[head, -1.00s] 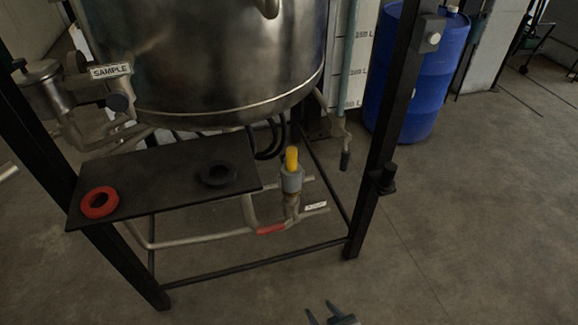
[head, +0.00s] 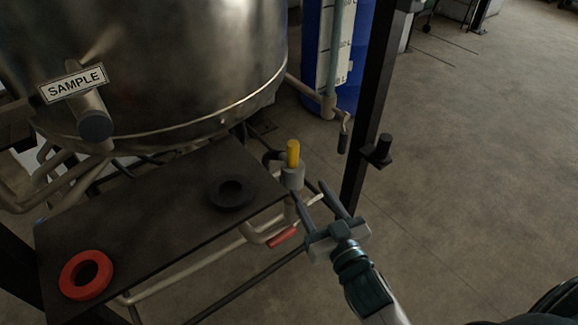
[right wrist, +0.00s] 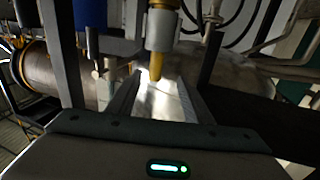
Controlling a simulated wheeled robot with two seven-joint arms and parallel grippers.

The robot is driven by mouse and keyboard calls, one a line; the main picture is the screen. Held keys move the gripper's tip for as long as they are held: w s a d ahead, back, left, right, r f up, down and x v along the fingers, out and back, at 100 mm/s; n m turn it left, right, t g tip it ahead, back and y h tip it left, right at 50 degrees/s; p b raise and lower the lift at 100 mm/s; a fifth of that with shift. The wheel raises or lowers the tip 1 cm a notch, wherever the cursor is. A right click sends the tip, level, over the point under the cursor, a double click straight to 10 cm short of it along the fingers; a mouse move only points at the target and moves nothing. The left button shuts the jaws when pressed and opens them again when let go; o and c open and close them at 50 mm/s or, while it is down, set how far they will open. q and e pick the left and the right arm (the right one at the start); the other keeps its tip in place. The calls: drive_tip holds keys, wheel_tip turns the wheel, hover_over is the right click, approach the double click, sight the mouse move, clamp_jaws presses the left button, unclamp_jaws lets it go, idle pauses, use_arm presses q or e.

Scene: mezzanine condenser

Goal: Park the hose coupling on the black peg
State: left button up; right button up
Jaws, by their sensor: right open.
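The hose coupling appears to be the grey collar (head: 292,177) with a yellow upright part (head: 293,152), at the pipework beyond the shelf's right edge. The black peg (head: 384,146) stands upright on a small bracket on the dark frame post, right of the coupling. My right gripper (head: 310,192) is open and empty, just in front of and below the collar in the head view. In the right wrist view the grey collar (right wrist: 162,32) is ahead, with yellow above and below it; the lower yellow part appears between the open fingers (right wrist: 160,90). I cannot tell whether they touch. My left gripper is out of view.
A dark shelf (head: 130,225) holds a red ring (head: 69,278) and a black ring (head: 231,205). A steel tank (head: 190,60) hangs above it. The frame post (head: 368,110) rises beside the peg. A red-handled pipe (head: 282,237) lies below. Floor at right is clear.

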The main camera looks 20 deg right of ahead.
sight(293, 162)
drive_tip(key=shift+d, duration=0.1)
drive_tip(key=w, duration=0.7)
drive_tip(key=w+a+p, duration=0.1)
drive_tip(key=w, duration=0.3)
drive_tip(key=shift+w, duration=0.35)
drive_tip(key=shift+w+f, duration=0.1)
drive_tip(key=shift+w, duration=0.15)
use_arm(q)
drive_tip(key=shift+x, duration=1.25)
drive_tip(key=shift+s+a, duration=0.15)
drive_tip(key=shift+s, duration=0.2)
use_arm(e)
drive_tip(key=shift+w, duration=0.1)
